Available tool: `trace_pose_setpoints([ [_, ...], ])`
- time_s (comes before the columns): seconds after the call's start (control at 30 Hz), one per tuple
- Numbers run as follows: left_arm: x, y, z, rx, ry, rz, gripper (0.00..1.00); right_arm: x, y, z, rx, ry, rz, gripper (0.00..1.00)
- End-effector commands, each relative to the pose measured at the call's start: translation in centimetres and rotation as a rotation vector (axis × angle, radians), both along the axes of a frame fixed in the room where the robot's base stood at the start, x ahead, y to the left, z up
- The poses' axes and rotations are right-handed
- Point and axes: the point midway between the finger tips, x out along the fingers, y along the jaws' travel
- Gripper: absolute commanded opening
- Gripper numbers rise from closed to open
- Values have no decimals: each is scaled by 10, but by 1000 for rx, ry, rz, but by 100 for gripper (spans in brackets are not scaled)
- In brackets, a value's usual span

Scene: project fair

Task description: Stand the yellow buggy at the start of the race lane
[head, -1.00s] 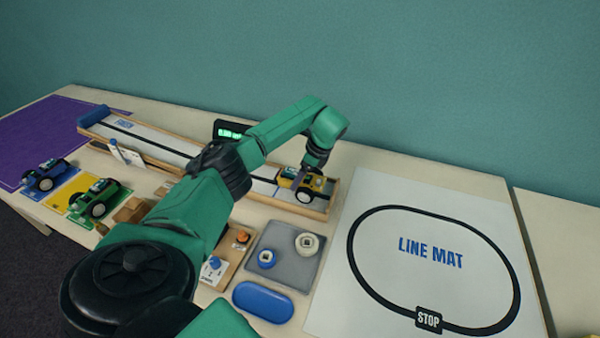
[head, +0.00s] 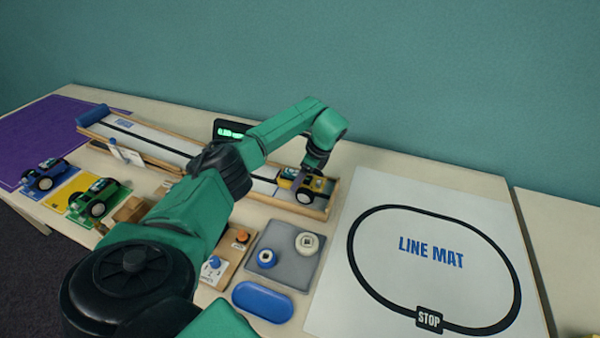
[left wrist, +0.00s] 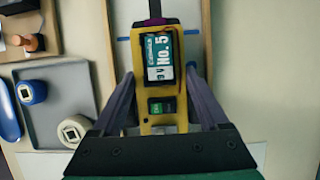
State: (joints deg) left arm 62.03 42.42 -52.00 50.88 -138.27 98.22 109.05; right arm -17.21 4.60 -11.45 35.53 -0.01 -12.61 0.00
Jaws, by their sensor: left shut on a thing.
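The yellow buggy (head: 304,183) is at the right end of the race lane (head: 155,139), within its wooden side rails. Its top with a "No. 5" label shows in the left wrist view (left wrist: 158,100). My left gripper (head: 309,172) comes down over the buggy and is shut on it, with one finger along each side in the left wrist view (left wrist: 160,95). The buggy looks level; whether its wheels touch the lane is hard to tell. My right gripper is not in view.
A blue buggy (head: 44,176) and a green buggy (head: 93,199) stand on coloured mats at the left. A grey tray (head: 285,268) with two round parts lies in front of the lane. The line mat (head: 400,285) lies to the right. A display (head: 229,130) stands behind the lane.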

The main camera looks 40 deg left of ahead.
Motion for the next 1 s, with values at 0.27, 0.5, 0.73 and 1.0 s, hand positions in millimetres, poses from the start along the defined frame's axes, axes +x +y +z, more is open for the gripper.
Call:
trace_pose_setpoints([
  [0.27, 0, 0, 0, 0, -1, 0, 100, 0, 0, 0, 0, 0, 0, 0],
  [0.5, 3, -5, 12, -1, -3, -2, 100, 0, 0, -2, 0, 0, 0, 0],
  [0.73, 9, -24, 60, 0, -6, -1, 100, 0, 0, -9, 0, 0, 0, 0],
  [1.0, 17, -49, 127, 0, -3, -1, 100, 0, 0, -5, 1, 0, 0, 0],
])
